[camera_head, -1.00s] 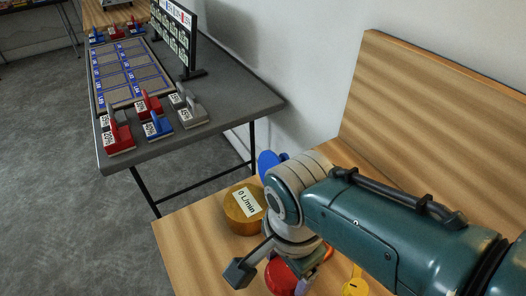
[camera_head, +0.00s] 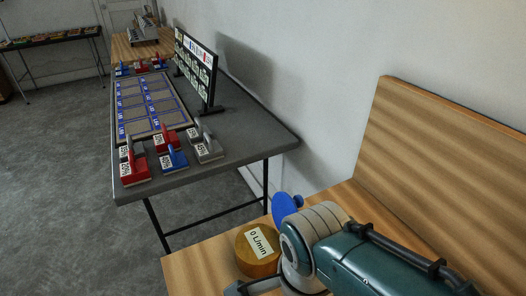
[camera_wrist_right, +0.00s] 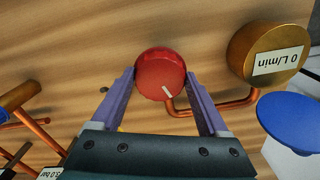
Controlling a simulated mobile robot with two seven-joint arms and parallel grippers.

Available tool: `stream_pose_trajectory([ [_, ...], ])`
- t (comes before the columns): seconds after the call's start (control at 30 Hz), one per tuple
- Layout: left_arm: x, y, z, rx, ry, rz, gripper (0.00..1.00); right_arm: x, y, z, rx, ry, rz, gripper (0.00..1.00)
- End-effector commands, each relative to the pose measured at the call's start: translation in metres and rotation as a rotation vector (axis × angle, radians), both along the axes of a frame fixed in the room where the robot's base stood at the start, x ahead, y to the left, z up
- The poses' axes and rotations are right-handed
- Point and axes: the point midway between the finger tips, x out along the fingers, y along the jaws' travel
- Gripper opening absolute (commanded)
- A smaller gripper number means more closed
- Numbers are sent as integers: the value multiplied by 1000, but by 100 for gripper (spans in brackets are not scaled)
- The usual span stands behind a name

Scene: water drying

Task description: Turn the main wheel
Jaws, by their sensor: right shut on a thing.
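A round red wheel (camera_wrist_right: 160,73) with a short white mark sits on the wooden panel in the right wrist view. The two fingers of my right gripper (camera_wrist_right: 159,78) are on either side of its rim, shut on it. In the head view my right arm (camera_head: 345,255) reaches in from the right to the wooden stand, and the red wheel is out of the picture. My left gripper is in neither view. I cannot tell from any label whether the red wheel is the main wheel.
A brass gauge (camera_head: 257,251) reading "0 L/min" and a blue disc (camera_head: 286,206) are close to my right wrist. Copper pipes (camera_wrist_right: 235,106) run near the red wheel. A grey table (camera_head: 235,150) with labelled blocks and an upright board stands beyond.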

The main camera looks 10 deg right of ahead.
Motion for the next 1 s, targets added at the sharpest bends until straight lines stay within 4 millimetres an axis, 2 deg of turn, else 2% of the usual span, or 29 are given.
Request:
stream_pose_trajectory([
  [0.17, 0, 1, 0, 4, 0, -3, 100, 1, 0, 1, -1, 0, 2, 22],
  [0.2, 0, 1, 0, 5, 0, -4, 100, 1, 0, 1, -1, 0, 2, 82],
  [0.37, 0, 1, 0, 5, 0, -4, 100, 0, 0, 1, -1, 0, 2, 100],
  [0.57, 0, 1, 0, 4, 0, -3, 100, 0, 0, 1, -1, 0, 2, 100],
  [0.67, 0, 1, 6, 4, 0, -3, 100, 0, 0, 7, 0, -1, 2, 100],
  [1.0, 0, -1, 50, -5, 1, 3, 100, 0, 0, 73, 1, -2, 2, 100],
])
